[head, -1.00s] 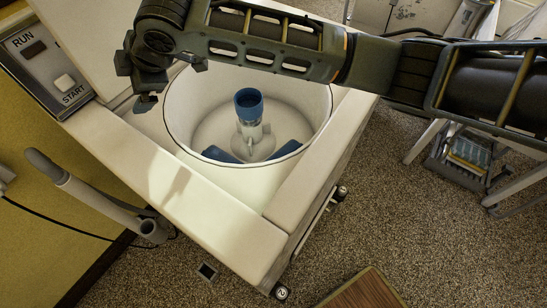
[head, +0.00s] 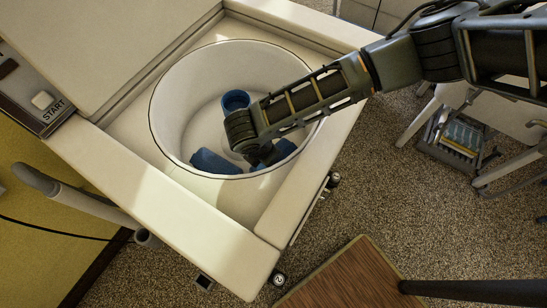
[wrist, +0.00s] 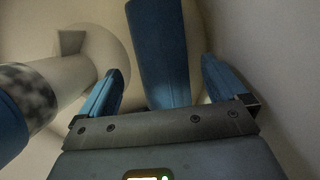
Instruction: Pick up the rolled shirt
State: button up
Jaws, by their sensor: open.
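A blue rolled shirt (head: 275,156) lies at the right side of the washer tub's floor, partly hidden by my arm. A second blue roll (head: 213,161) lies at the tub's left front. My gripper (head: 258,156) is down inside the tub, beside the centre post. In the wrist view my gripper (wrist: 162,72) is open, its two blue-faced fingers apart. A blue roll (wrist: 158,45) lies lengthwise between and beyond them, with visible gaps on both sides. I cannot tell how deep the fingertips reach beside it.
The washer tub's white wall (head: 175,105) surrounds my gripper. The centre post with a blue top (head: 236,99) stands close by; its grey column (wrist: 48,82) is at left in the wrist view. A wooden-topped surface (head: 350,275) stands in front.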

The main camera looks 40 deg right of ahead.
jog(key=shift+a+p+x, duration=0.2)
jog(key=shift+p+x, duration=0.25)
jog(key=shift+x, duration=2.3)
jog(key=shift+s, duration=0.1)
jog(key=shift+c, duration=0.3)
jog(key=c, duration=1.7)
